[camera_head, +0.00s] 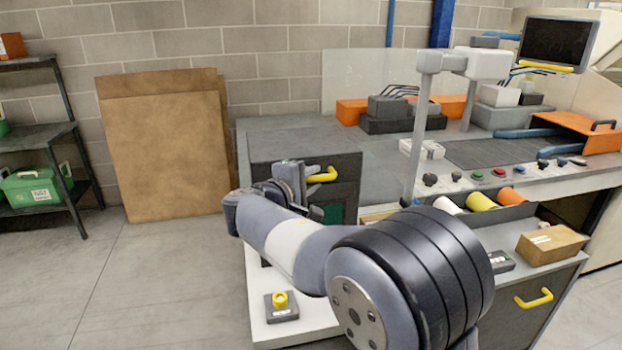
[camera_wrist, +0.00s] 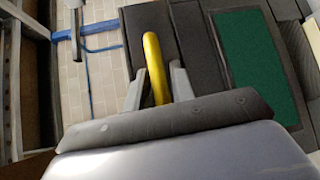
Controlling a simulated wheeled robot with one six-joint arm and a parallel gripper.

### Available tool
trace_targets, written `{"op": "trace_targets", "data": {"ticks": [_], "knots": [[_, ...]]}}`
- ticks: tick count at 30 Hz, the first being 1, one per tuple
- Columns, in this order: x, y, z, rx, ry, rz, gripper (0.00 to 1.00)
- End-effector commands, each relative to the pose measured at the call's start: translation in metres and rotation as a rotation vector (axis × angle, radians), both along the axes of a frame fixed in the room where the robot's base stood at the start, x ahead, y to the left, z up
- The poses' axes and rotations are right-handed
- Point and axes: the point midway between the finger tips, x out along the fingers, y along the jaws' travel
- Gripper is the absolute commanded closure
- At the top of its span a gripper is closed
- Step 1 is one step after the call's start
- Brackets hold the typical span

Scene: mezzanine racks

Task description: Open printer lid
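The printer, a dark grey box (camera_head: 304,146), stands on the left part of the bench in the head view. A yellow handle (camera_head: 326,174) is on its front near the top, and the lid looks closed. My gripper (camera_head: 306,174) is at this handle, partly hidden by my own arm. In the wrist view, the yellow handle (camera_wrist: 155,66) lies between the two grey fingertips of my gripper (camera_wrist: 158,80), with narrow gaps seeming to show on both sides. A dark green panel (camera_wrist: 258,60) is on the front beside the handle.
A control panel with knobs, a monitor (camera_head: 556,43) and a conveyor (camera_head: 495,150) are to the right. A cardboard box (camera_head: 550,244) sits on a lower cabinet with another yellow handle (camera_head: 534,298). Brown boards (camera_head: 165,145) lean on the wall. Floor at left is clear.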

Motion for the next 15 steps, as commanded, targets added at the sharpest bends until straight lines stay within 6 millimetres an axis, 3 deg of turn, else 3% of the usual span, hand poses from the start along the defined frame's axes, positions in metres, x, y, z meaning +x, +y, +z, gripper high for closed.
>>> {"op": "trace_targets", "data": {"ticks": [2, 10, 15], "knots": [[-0.0001, 0.0, 0.0, 0.0, 0.0, 0.0, 0.78], [-0.0004, 0.0, 0.0, 0.0, 0.001, -0.001, 1.0], [-0.0005, 0.0, -0.0001, 0.0, 0.001, -0.001, 1.0]]}}
